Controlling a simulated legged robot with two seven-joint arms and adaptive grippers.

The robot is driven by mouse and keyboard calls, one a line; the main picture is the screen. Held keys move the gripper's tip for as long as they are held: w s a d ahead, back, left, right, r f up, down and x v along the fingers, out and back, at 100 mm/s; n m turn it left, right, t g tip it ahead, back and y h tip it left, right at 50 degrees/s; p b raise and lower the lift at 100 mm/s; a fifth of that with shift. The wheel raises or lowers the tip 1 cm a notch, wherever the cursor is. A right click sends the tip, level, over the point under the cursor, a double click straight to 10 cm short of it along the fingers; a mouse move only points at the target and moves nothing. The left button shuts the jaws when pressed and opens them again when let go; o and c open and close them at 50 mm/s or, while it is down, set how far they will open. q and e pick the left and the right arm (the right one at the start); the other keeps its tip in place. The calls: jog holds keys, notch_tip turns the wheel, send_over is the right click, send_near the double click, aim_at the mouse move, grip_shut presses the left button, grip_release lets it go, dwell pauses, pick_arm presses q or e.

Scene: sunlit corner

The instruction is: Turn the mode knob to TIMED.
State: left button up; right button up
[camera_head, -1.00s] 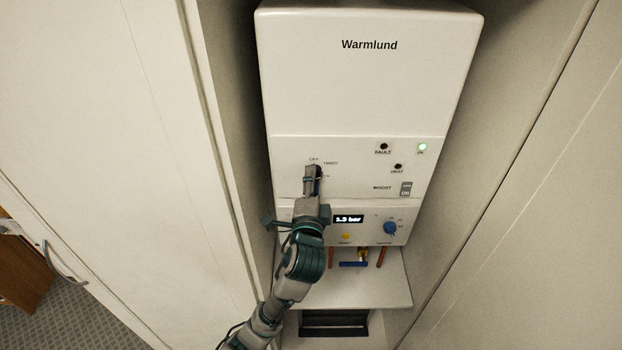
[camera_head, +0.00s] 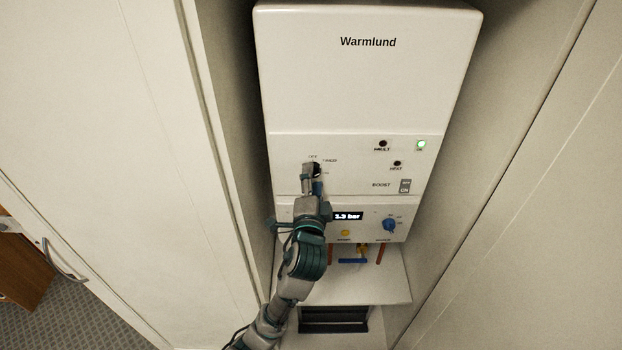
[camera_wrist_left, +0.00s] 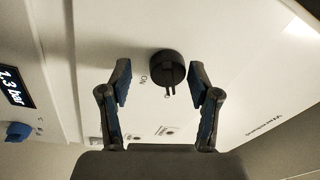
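The mode knob (camera_head: 317,171) is a small black round dial on the white boiler's front panel, mostly hidden behind my left gripper in the head view. Small labels stand around it, one above and others to its right; TIMED is hard to read. In the left wrist view the knob (camera_wrist_left: 168,67) shows whole, with a raised bar across its face. My left gripper (camera_head: 312,172) is at the knob. Its fingers (camera_wrist_left: 160,80) are apart in the left wrist view, one on each side of the knob, with visible gaps. My right gripper is not in view.
The boiler (camera_head: 365,85) stands in a narrow recess between pale panels. Its panel has a BOOST switch (camera_head: 405,186), a pressure display (camera_head: 347,216) and a blue dial (camera_head: 389,225). Below are a yellow button (camera_head: 345,233) and a blue valve handle (camera_head: 353,261).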

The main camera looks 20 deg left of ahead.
pick_arm(q)
jog(key=r+v, duration=0.1)
jog(key=v, duration=1)
jog(key=shift+s+d+f, duration=0.3)
jog(key=shift+s+f, duration=0.1)
jog(key=shift+f, duration=0.05)
